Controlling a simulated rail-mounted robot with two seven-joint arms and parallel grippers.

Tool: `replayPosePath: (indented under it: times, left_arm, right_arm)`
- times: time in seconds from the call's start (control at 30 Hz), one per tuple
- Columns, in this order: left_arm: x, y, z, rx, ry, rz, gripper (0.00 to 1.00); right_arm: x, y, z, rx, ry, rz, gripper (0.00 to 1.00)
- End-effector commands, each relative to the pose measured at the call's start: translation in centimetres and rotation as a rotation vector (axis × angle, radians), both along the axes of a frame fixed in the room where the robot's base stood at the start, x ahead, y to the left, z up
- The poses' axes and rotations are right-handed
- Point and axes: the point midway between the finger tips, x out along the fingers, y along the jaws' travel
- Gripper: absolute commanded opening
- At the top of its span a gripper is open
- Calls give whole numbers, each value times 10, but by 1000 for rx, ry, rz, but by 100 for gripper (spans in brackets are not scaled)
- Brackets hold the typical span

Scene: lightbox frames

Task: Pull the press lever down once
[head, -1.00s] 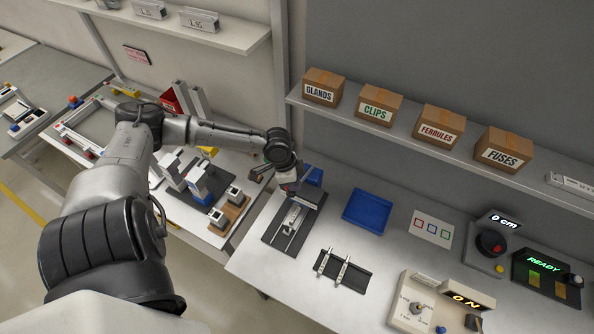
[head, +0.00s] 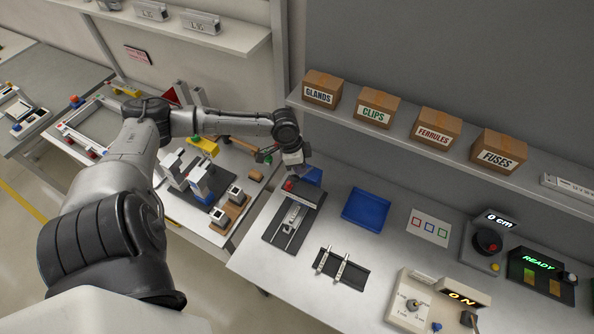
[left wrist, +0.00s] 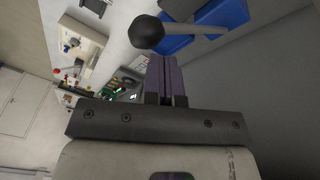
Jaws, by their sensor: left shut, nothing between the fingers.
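The press (head: 291,222) stands at the left end of the bench in the head view, with a long dark base, a pale slotted part and a red piece at its back. My left gripper (head: 296,166) is above the back of the press. In the left wrist view its fingers (left wrist: 163,62) are shut and empty. A black ball knob (left wrist: 146,32) on a grey rod (left wrist: 190,30), which looks like the press lever, shows just beyond the fingertips there. I see a gap between knob and fingers in that picture, but cannot judge depth. My right gripper is not in view.
A blue tray (head: 367,210) lies right of the press, and a dark plate with two pale pieces (head: 341,268) in front. A shelf with labelled boxes (head: 376,107) hangs behind. Left is another table with blocks (head: 196,187). Bench surface between tray and press is clear.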

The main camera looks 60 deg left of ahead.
Motion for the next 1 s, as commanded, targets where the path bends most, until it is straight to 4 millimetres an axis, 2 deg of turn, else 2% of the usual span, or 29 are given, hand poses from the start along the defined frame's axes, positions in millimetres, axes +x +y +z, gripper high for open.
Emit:
replayPosePath:
  times: [0.3, 0.83, 1.0]
  left_arm:
    - [9, 6, 12, 0, 0, 0, 0]
    - [12, 8, 16, 0, 0, 0, 0]
    - [19, 13, 26, 0, -2, 2, 0]
  right_arm:
    - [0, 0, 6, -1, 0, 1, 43]
    - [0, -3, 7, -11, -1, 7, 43]
    - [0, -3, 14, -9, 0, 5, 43]
